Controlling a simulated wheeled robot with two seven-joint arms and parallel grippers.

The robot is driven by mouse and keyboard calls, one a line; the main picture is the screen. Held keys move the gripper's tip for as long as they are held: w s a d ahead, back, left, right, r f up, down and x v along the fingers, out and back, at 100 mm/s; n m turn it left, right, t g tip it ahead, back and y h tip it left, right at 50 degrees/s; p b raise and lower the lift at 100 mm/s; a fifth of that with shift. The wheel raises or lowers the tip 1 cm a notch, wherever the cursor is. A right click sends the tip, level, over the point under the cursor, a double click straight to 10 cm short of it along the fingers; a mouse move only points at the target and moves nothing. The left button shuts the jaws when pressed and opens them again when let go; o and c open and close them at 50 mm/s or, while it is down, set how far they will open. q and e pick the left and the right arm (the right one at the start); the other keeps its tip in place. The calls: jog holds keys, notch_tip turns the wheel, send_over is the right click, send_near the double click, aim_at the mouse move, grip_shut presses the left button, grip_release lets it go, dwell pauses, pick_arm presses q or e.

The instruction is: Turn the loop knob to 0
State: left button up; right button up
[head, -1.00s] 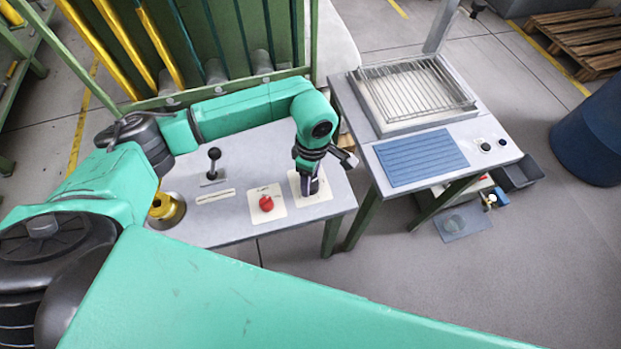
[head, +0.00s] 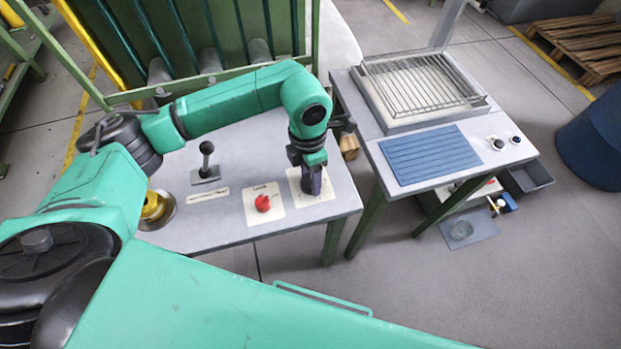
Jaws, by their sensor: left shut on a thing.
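A grey control table (head: 225,225) carries white plates with controls. My left gripper (head: 311,188) points straight down at the rightmost white plate (head: 325,192). It is shut on a dark knob there, which is mostly hidden by the fingers. Left of it, a red knob (head: 262,203) sits on its own white plate (head: 277,209); nothing touches it. The labels are too small to read, so I cannot tell which one is the loop knob or read its setting. My right gripper is not in view.
A black-knobbed lever (head: 207,150) and a yellow round fitting (head: 155,207) stand at the left of the table. A second table with a wire rack (head: 422,83) and blue mat (head: 430,155) stands to the right. A green frame (head: 210,87) rises behind.

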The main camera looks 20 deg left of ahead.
aim_at(307, 177)
pick_arm(q)
jog(key=shift+r+n+b, duration=0.1)
jog(key=shift+n+b, duration=0.7)
jog(key=shift+n, duration=1.5)
jog(key=shift+w, duration=0.1)
jog(key=o, duration=1.4)
jog(key=shift+c, duration=0.2)
notch_tip(307, 177, up, 14)
jog(key=shift+w+a+r+b, duration=0.15)
jog(key=shift+a+r+b, duration=0.1)
jog(key=shift+a+b, duration=0.2)
